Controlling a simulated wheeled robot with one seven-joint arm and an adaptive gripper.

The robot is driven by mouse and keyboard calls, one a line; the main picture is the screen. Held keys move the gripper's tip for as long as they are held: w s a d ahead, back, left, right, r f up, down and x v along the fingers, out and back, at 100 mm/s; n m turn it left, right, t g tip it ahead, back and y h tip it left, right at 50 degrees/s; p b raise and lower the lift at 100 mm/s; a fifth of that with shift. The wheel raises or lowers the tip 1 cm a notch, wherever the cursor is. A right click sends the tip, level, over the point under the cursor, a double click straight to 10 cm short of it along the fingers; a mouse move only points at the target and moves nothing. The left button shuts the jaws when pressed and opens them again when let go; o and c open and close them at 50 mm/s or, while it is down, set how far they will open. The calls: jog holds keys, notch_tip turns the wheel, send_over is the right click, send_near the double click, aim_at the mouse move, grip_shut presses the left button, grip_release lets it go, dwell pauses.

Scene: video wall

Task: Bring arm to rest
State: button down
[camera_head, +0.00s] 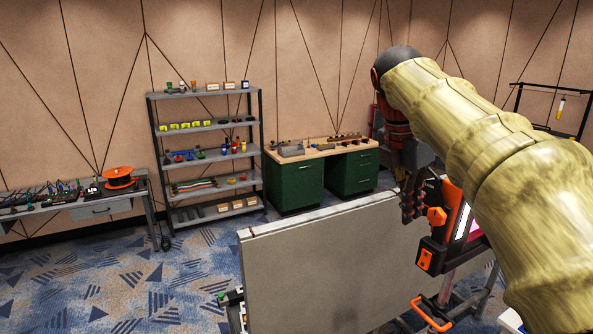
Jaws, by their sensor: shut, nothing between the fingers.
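My arm reaches in from the right side of the head view in a pale yellow cover and bends down at a dark joint. My gripper (408,207) hangs at its end, pointing down, shut and empty. It is close to the right end of the grey panel's (325,270) top edge. I cannot tell whether it touches the panel. An orange and black device (436,250) with a bright screen stands just right of my gripper, partly hidden by my arm.
A grey shelf rack (208,126) with small parts stands at the back wall. A green workbench (297,184) is beside it. A side table (100,209) with an orange reel (118,175) is at left. The carpet (130,270) at left is clear.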

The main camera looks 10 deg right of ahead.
notch_tip(320, 180, down, 11)
jog(key=w+a+m+t+b, duration=0.2)
jog(key=a+m, duration=0.1)
jog(key=m, duration=0.8)
jog(key=s+a+f+m+t+y+b, duration=0.1)
jog(key=s+a+f+m+b, duration=0.1)
jog(key=s+f+b, duration=0.5)
jog(key=s+a+f+m+y+b, duration=0.1)
jog(key=s+a+f+m+b, duration=0.2)
jog(key=f, duration=1.4)
jog(key=s+a+f+m+t+y+b, duration=0.1)
jog(key=s+f+m+b, duration=0.4)
jog(key=s+f+b, duration=0.7)
jog(key=shift+s+a+f+t, duration=0.3)
jog(key=shift+s+a+f, duration=0.1)
jog(key=shift+s+a, duration=0.4)
